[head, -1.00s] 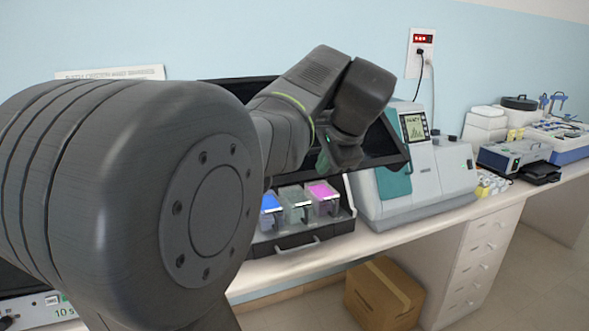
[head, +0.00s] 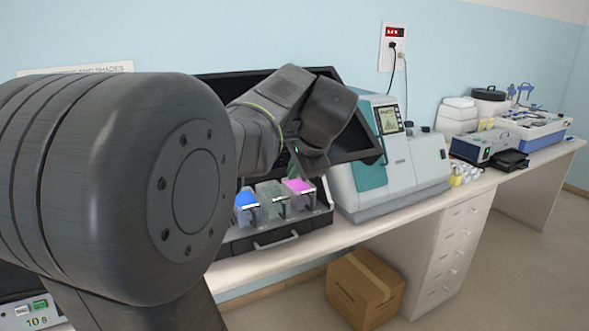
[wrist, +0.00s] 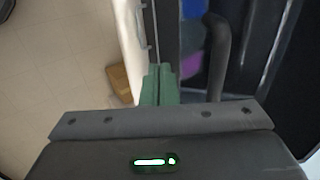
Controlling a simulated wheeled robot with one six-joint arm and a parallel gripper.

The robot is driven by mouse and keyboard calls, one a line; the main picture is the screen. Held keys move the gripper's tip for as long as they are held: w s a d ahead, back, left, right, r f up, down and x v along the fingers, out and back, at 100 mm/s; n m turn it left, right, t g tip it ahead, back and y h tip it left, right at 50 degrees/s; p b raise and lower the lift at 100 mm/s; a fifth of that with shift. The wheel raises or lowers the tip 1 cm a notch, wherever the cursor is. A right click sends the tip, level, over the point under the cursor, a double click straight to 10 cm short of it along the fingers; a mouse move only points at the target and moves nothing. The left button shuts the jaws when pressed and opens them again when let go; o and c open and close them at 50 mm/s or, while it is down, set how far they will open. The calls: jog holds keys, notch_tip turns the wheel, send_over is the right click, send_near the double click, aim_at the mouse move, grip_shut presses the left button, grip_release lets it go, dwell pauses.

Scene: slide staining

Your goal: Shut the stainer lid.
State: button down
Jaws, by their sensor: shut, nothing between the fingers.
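The stainer (head: 276,239) stands on the bench with its dark lid (head: 356,143) raised behind and above it. Blue, clear and pink jars sit inside the open stainer. My gripper hangs by the lid, above the jars, and its fingers are mostly hidden behind my arm in the head view. In the wrist view the green fingers of my gripper (wrist: 159,85) are together and empty. A dark curved bar (wrist: 219,55) shows to the right of them there. I cannot tell whether my gripper touches the lid.
A grey and teal instrument (head: 385,160) stands directly right of the stainer. A cardboard box (head: 364,287) sits on the floor under the bench. Further right are small bottles (head: 465,174) and a dark-topped device (head: 485,147).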

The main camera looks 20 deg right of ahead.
jog(key=w+f+t+b, duration=0.3)
jog(key=w+f+b, duration=0.4)
jog(key=f+b, duration=0.7)
jog(key=w+a+f+t+b, duration=0.1)
jog(key=w+f+t+b, duration=0.3)
jog(key=f+b, duration=1)
jog(key=shift+w+f+t+b, duration=0.3)
jog(key=shift+w+b, duration=1.2)
jog(key=shift+b, duration=1.05)
